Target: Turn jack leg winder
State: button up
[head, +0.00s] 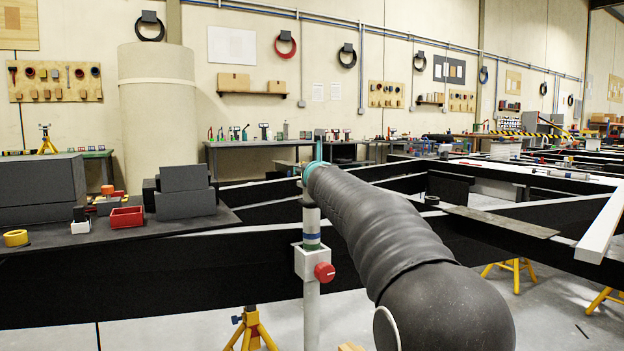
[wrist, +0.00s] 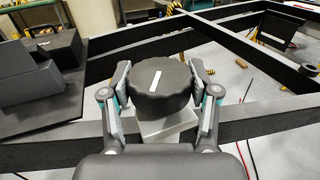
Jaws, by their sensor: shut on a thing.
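The jack leg (head: 311,222) is an upright grey tube with blue bands, beside the black chassis beam in the head view. A pale clamp block (head: 309,262) with a red knob (head: 324,272) is on it. The winder (wrist: 163,97) is a dark ribbed round knob with a white line on top, leaning slightly right in the wrist view. My gripper (wrist: 160,76) is shut on the winder, one finger against each side. In the head view my arm hides most of the winder and gripper.
A dark bench top (head: 200,222) at left holds grey boxes, a red bin (head: 126,218) and a yellow ring (head: 16,238). Black chassis beams (head: 150,275) run on both sides of the leg. Yellow stands (head: 252,330) are below.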

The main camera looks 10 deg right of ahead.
jog(key=m+h, duration=0.2)
jog(key=h, duration=0.1)
jog(key=m+g+h, duration=0.1)
jog(key=m+h, duration=0.1)
jog(key=h, duration=0.1)
jog(key=shift+a+r, duration=0.15)
jog(key=shift+m+g+h+p, duration=0.8)
jog(key=shift+m+g+h, duration=0.15)
jog(key=shift+h, duration=0.55)
jog(key=shift+m, duration=0.25)
jog(key=o, duration=1.2)
jog(key=shift+c, duration=0.2)
jog(key=v, duration=1.1)
jog(key=shift+s+a+f, duration=0.2)
jog(key=shift+s+a, duration=0.1)
